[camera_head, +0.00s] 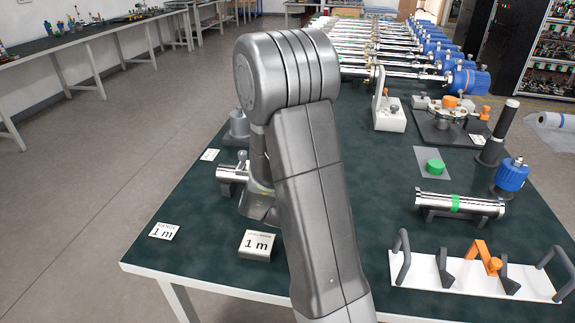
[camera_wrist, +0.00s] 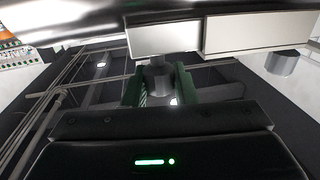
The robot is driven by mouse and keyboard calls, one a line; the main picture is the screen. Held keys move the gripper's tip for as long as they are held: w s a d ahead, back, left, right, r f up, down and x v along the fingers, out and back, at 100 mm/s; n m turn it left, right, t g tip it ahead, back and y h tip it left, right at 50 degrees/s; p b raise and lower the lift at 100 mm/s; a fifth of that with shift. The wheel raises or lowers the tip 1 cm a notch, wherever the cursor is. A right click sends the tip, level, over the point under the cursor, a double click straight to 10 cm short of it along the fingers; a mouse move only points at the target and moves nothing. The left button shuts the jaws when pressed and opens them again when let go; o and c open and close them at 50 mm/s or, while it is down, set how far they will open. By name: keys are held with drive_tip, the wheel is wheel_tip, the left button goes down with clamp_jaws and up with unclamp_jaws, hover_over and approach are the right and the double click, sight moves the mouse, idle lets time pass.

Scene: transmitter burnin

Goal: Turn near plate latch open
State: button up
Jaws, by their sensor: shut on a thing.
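In the wrist view my gripper (camera_wrist: 160,88) has its two green fingers closed on a grey knob-like piece (camera_wrist: 159,72). I cannot tell from its shape whether this is the latch. In the head view my arm hides the fingers and what they hold. A silver cylinder (camera_head: 230,174) with a small upright grey piece (camera_head: 241,158) shows just left of my wrist. A white plate (camera_head: 430,278) with dark grey handles lies at the near right of the table, with an orange lever-like part (camera_head: 483,254) on it, apart from my gripper.
The dark green table (camera_head: 195,235) carries a silver cylinder with a green band (camera_head: 455,204), a blue-bodied part (camera_head: 511,175), a black post (camera_head: 497,135) and a green disc (camera_head: 435,166). A "1 m" block (camera_head: 258,245) stands near my arm.

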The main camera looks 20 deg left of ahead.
drive_tip(key=shift+r+m+t+h+p, duration=0.1)
drive_tip(key=shift+m+t+h+p, duration=0.2)
drive_tip(key=shift+m+h, duration=1.05)
drive_tip(key=shift+r+m+t+h+p, duration=0.15)
drive_tip(key=shift+m+t+h, duration=0.45)
drive_tip(key=shift+h, duration=1.25)
drive_tip(key=shift+f+m, duration=0.1)
drive_tip(key=shift+m, duration=0.15)
drive_tip(key=o, duration=1)
drive_tip(key=shift+c, duration=0.2)
drive_tip(key=s, duration=1.3)
drive_tip(key=shift+s, duration=0.35)
drive_tip(key=w, duration=1.4)
drive_tip(key=shift+f, duration=0.1)
